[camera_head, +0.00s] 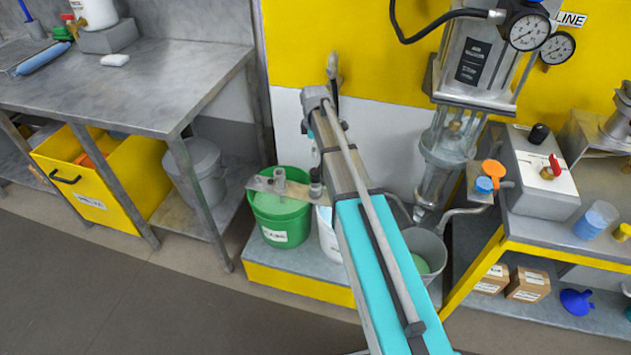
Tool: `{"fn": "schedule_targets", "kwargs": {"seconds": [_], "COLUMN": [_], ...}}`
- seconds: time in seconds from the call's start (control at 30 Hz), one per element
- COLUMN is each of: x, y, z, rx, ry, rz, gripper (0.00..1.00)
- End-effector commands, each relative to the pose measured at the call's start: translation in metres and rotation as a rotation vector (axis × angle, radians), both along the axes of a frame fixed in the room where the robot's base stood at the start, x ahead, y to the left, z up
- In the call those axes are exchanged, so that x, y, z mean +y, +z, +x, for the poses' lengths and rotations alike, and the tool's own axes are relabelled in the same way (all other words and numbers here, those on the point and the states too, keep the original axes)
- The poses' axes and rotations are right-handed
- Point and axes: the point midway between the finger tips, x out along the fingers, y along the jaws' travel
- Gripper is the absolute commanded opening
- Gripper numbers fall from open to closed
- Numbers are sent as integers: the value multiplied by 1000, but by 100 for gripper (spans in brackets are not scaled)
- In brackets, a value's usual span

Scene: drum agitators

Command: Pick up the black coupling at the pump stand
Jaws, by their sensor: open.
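A short black cylinder (539,133), which looks like the black coupling, stands on the white-topped grey box (545,185) at the right. It is near the box's back left corner, behind and left of a red-handled valve (552,168). I see all of its near side, with nothing in front of it. The pump (455,135) stands left of the box, against the yellow wall. I cannot make out my gripper in this view.
A long cyan-and-grey beam (385,270) crosses the middle, partly hiding a white bucket. A green bucket (282,222) stands left of it. Orange and blue caps (485,185) sit left of the box. A blue cup (596,220) stands right. A metal bench (150,75) fills the left.

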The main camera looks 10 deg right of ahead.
Motion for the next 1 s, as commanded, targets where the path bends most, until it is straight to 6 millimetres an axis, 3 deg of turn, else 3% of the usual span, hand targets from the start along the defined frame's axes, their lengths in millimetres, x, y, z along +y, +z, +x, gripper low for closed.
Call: {"fn": "schedule_targets", "kwargs": {"seconds": [1.0], "x": [-1], "y": [-75], "z": [0], "rx": [0], "ry": [-2], "rz": [0], "gripper": [96]}}
